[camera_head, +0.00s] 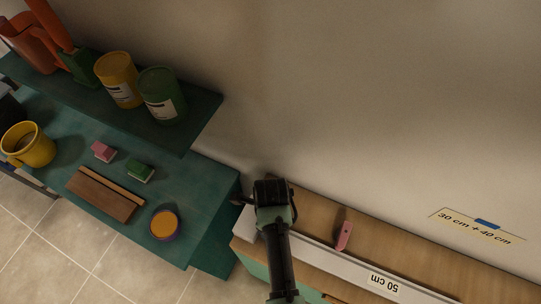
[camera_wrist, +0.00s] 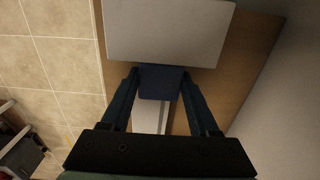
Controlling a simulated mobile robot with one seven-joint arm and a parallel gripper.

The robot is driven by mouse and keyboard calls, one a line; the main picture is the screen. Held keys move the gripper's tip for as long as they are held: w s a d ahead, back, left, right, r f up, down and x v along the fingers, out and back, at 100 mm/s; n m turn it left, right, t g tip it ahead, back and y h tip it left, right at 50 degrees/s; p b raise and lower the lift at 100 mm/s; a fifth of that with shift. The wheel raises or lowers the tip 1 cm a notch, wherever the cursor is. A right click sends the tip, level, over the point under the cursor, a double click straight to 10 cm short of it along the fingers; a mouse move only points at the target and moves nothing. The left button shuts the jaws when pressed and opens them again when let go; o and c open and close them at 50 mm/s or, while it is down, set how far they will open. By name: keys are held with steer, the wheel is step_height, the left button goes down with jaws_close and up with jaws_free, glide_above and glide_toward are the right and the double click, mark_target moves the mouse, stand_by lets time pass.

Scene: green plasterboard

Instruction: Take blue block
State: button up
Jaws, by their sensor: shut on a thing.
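A dark blue block (camera_wrist: 160,84) sits between the fingertips of my gripper (camera_wrist: 160,72) in the wrist view. Both fingers press on its sides, so my gripper is shut on it. A pale grey flat-topped piece (camera_wrist: 168,28) lies just beyond the block, and its edge meets the block in the picture. I cannot tell whether they touch. In the head view my gripper (camera_head: 268,192) is over the left end of the wooden bench, and the blue block is hidden there.
The wooden bench (camera_head: 390,247) carries a pink tool (camera_head: 344,236) and a white strip labelled 50 cm (camera_head: 330,262). A green table (camera_head: 205,190) at left holds a brown board, sponges and a yellow bucket (camera_head: 28,145). A shelf with cans overhangs it. The wall (camera_head: 370,100) is close behind.

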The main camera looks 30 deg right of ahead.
step_height(320, 180, up, 9)
steer(key=p, duration=0.9)
steer(key=shift+p, duration=0.4)
stand_by(0.6)
steer(key=n+b, duration=0.1)
steer(key=w+n+b, duration=0.1)
steer(key=shift+w+a+f+n, duration=0.15)
steer(key=shift+w+a+n, duration=0.15)
steer(key=shift+a+n, duration=0.1)
steer(key=w+a+n+b, duration=0.1)
steer(key=n+b, duration=0.1)
steer(key=n, duration=0.1)
steer(key=w+a+n+b, duration=0.1)
steer(key=n+b, duration=0.1)
steer(key=n, duration=0.1)
steer(key=w+a+n+b, duration=0.1)
steer(key=n+b, duration=0.1)
steer(key=n, duration=0.1)
steer(key=shift+w+r+n, duration=0.25)
steer(key=shift+w+n, duration=0.05)
steer(key=shift+w, duration=0.1)
steer(key=w+a+n+b, duration=0.1)
steer(key=a+n+b, duration=0.6)
steer(key=n, duration=0.9)
steer(key=shift+w+a+r+b, duration=0.15)
steer(key=shift+w+r+b, duration=0.2)
steer(key=shift+b, duration=0.35)
